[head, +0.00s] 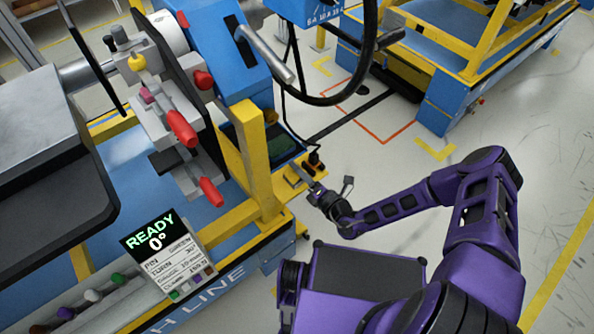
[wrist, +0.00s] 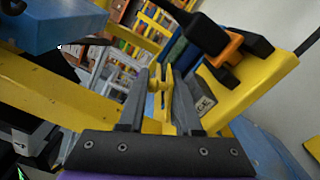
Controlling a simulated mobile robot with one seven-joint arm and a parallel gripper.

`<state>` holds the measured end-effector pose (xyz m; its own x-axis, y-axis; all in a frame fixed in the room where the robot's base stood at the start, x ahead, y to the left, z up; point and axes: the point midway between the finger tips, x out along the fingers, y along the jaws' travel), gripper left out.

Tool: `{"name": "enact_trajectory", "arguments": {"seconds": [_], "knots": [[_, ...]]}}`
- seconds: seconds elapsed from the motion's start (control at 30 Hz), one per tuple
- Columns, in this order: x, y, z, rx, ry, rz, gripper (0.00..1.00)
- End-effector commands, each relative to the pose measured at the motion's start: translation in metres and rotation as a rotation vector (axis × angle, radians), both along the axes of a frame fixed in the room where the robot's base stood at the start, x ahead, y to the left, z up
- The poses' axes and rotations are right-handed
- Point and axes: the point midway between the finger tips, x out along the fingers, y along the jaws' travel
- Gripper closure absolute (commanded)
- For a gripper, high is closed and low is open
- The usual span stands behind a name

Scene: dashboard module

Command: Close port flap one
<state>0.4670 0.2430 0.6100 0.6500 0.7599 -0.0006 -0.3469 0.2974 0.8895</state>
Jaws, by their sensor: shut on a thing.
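My gripper (head: 316,190) is at the front right corner of the blue and yellow bench, low beside the yellow post. In the wrist view the two grey fingers (wrist: 161,92) are shut on a narrow yellow piece (wrist: 161,82), which stands upright between the tips. It looks like a small flap or tab, but I cannot tell for sure that it is port flap one. Just beyond and right of the tips is a black plug with an orange collar (wrist: 228,45); it also shows in the head view (head: 315,161). The fingers partly hide the yellow piece's lower part.
A yellow post (head: 256,155) stands left of my gripper. A black cable (head: 290,100) hangs behind the plug. Open floor (head: 400,130) lies to the right.

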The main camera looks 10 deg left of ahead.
Motion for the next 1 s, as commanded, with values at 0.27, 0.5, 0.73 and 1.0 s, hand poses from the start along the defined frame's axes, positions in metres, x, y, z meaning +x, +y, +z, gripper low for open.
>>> {"name": "enact_trajectory", "arguments": {"seconds": [0.27, 0.5, 0.73, 1.0], "knots": [[-0.001, -0.0003, -0.0034, 0.052, 0.063, 0.005, 1.0], [-0.0011, -0.0001, -0.0035, 0.061, 0.074, 0.006, 1.0], [-0.0013, 0.0001, -0.0035, 0.061, 0.073, 0.007, 1.0], [0.0004, -0.001, -0.0037, 0.059, 0.072, 0.004, 0.43]]}}
